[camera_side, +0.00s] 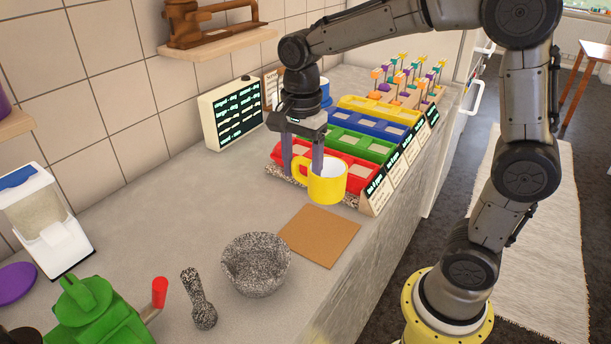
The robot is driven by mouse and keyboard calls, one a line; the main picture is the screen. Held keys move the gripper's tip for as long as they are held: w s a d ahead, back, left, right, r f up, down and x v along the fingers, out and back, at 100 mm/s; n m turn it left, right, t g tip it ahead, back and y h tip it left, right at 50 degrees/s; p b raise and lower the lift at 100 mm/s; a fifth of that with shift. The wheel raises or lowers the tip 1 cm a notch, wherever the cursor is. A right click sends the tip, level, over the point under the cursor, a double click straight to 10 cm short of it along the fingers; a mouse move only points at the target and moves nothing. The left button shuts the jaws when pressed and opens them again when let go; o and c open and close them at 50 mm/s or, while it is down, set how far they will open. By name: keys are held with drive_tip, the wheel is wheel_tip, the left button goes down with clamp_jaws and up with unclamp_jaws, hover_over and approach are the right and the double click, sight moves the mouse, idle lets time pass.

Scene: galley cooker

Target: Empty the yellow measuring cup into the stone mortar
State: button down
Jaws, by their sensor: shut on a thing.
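The yellow measuring cup (327,182) is upright, with a white inside and its handle to the left. My gripper (303,174) points down with its fingers at the cup's handle side, shut on the cup. The cup is in front of the red tray and appears to be close above or at the tray's front edge; I cannot tell whether it touches. What the cup holds cannot be made out. The stone mortar (256,265) is a speckled grey bowl standing upright on the counter, in front and to the left of the cup, apart from it.
A speckled pestle (198,299) and a green grinder with a red handle (98,312) are left of the mortar. A brown board (320,236) lies between mortar and cup. Red (359,175), green and blue trays stand behind. The left middle counter is clear.

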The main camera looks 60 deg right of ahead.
idle(0.5)
drive_tip(key=shift+w+m, duration=0.1)
drive_tip(key=shift+m, duration=0.9)
drive_tip(key=m, duration=0.2)
drive_tip(key=w+m, duration=0.1)
drive_tip(key=shift+a+r, duration=0.25)
drive_tip(key=shift+r, duration=0.05)
drive_tip(key=w+a+f+m+t+y, duration=0.1)
drive_tip(key=w+a+m, duration=0.4)
drive_tip(key=a, duration=0.6)
drive_tip(key=shift+a+f+m+t, duration=0.35)
drive_tip(key=shift+m+t, duration=0.05)
drive_tip(key=shift+m, duration=0.3)
drive_tip(key=shift+w+r+t+y, duration=0.1)
drive_tip(key=shift+r+t+y, duration=0.2)
drive_tip(key=shift+t+y, duration=0.5)
